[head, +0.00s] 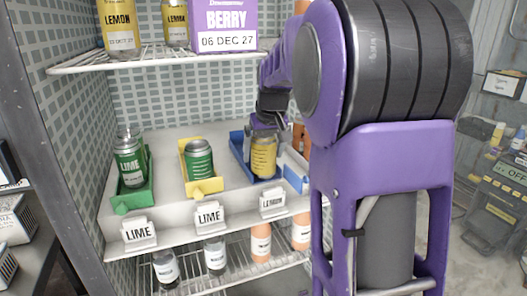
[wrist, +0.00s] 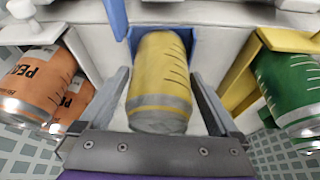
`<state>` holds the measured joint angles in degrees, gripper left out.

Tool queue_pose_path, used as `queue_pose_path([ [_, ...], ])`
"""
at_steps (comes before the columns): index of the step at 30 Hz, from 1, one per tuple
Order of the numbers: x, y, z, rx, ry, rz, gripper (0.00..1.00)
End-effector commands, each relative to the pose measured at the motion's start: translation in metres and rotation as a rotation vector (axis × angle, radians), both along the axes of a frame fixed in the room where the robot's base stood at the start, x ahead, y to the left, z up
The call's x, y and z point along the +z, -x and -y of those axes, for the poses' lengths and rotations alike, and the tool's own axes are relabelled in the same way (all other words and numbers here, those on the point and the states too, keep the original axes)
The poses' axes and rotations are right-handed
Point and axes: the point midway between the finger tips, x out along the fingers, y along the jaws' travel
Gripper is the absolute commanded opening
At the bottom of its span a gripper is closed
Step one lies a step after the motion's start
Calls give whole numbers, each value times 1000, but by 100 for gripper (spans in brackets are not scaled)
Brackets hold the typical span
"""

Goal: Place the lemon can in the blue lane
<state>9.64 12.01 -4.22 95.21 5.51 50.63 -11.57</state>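The lemon can (head: 263,158) is yellow with a silver rim. It stands at the front of the blue lane (head: 237,143) on the middle shelf, behind the LEMON tag (head: 272,203). In the wrist view the can (wrist: 160,75) lies between my two fingers, with the blue lane's wall (wrist: 115,15) beyond it. My gripper (wrist: 160,85) is open around the can, with narrow gaps showing on both sides. In the head view my gripper (head: 266,126) is at the can's top and is partly hidden by my arm.
Left of it, a yellow lane (head: 207,186) and a green lane (head: 133,200) hold green lime cans. Orange cans (wrist: 40,80) stand close on the other side. The upper wire shelf (head: 150,60) holds lemon cans and a purple berry box (head: 224,22).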

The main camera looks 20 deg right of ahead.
Motion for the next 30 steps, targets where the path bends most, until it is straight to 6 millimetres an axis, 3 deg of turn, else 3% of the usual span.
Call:
queue_pose_path([
  [8, 3, 0, 0, 0, 0, 0, 100],
  [21, 63, 24, -2, 0, 0, 2, 100],
  [30, 73, 29, -2, -1, 0, 0, 100],
])
